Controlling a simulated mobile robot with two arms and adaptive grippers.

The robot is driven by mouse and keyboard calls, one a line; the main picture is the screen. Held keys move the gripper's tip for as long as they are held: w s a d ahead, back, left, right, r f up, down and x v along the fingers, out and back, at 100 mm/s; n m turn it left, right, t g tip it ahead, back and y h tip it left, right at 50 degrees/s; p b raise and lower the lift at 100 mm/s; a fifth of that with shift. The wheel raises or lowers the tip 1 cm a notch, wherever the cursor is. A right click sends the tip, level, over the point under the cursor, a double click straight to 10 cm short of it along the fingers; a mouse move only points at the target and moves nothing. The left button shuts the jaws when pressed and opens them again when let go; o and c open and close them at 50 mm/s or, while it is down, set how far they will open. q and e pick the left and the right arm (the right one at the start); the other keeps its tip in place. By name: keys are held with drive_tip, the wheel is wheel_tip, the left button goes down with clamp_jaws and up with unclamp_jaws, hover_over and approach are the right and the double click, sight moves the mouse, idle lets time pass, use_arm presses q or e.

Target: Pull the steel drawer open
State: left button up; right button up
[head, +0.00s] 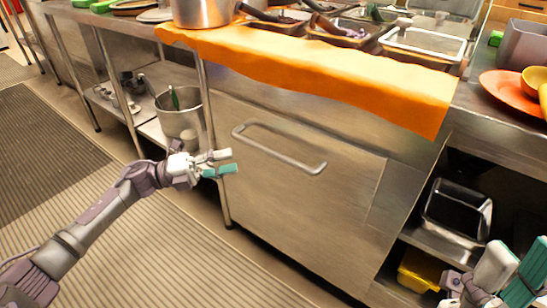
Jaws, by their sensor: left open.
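The steel drawer (290,205) has a broad flat front below the counter, and it looks closed. Its long bar handle (275,150) runs across the upper part of the front, tilted in the picture. My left gripper (226,163) is open and empty, just left of the handle's left end and a little below it; whether it touches the front cannot be told. My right gripper (510,270) shows at the lower right corner, cut off by the picture's edge, well away from the handle.
An orange cloth (330,70) hangs over the counter edge above the drawer. Left of the drawer, a steel pot (180,118) stands on a shelf near a table leg. Right of it, an open shelf holds a steel pan (457,210) and a yellow container (420,271). Striped floor mats lie in front.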

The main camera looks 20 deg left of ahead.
sight(272, 150)
use_arm(q)
drive_tip(key=shift+b+x, duration=0.9)
drive_tip(key=shift+x, duration=4.8)
drive_tip(key=shift+f, duration=0.1)
drive_tip(key=shift+a, duration=0.1)
clamp_jaws()
